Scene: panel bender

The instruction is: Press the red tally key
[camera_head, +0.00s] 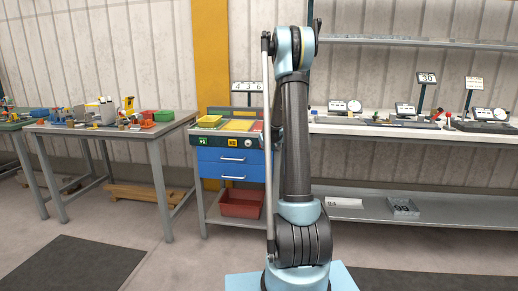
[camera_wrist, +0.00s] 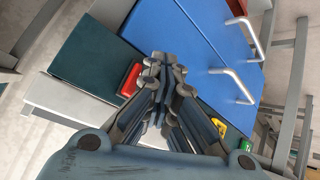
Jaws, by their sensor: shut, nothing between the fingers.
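The red tally key (camera_wrist: 130,80) shows in the wrist view as a raised red block on the dark strip of the cabinet, just left of my fingertips. My gripper (camera_wrist: 166,64) is shut and empty, its tips beside the key in the picture. I cannot tell whether they touch it or how far in front they are. Yellow (camera_wrist: 218,127) and green keys show lower right, partly behind my fingers.
Blue drawers (camera_head: 234,162) with bar handles (camera_wrist: 233,85) lie below the strip. A number display (camera_head: 247,87) stands behind the cabinet. A grey workbench (camera_head: 160,131) is at left, and a long bench (camera_head: 345,130) with gauges is at right.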

